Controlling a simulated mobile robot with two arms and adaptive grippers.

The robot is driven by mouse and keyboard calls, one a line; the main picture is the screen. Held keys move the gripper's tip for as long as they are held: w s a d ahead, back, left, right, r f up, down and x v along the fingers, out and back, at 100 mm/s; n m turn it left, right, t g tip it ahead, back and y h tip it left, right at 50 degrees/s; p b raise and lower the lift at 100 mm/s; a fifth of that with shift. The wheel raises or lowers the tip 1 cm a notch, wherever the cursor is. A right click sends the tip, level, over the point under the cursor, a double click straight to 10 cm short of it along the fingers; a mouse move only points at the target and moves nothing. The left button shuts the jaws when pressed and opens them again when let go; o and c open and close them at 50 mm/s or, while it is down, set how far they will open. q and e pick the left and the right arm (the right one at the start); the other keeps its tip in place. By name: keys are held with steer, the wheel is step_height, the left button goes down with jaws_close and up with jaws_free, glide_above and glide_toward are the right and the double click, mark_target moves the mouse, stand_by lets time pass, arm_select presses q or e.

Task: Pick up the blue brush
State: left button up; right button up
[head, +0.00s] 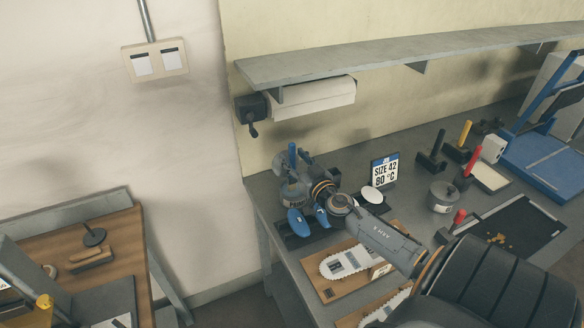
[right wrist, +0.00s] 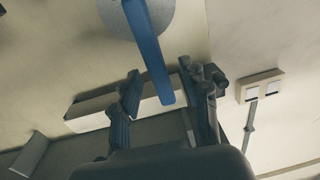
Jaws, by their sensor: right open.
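The blue brush (head: 292,153) shows as a blue handle standing up from a grey pot (head: 294,194) near the left end of the workbench. In the right wrist view its blue handle (right wrist: 148,45) runs down from a round grey shape into the space between my right fingers. My right gripper (head: 308,170) reaches over from the right and is at the pot; it also shows in the right wrist view (right wrist: 160,78). It is open, with a finger on each side of the handle and gaps visible. The bristle end is hidden. My left gripper is not in view.
Blue insole-shaped pieces (head: 298,222) lie in front of the pot. A size sign (head: 384,171), red-handled tools and a dark tray (head: 515,228) are to the right. A paper roll (head: 313,100) hangs above.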

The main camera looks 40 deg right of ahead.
steer(key=shift+x, duration=1)
steer(key=shift+s+f, duration=0.1)
jaws_close()
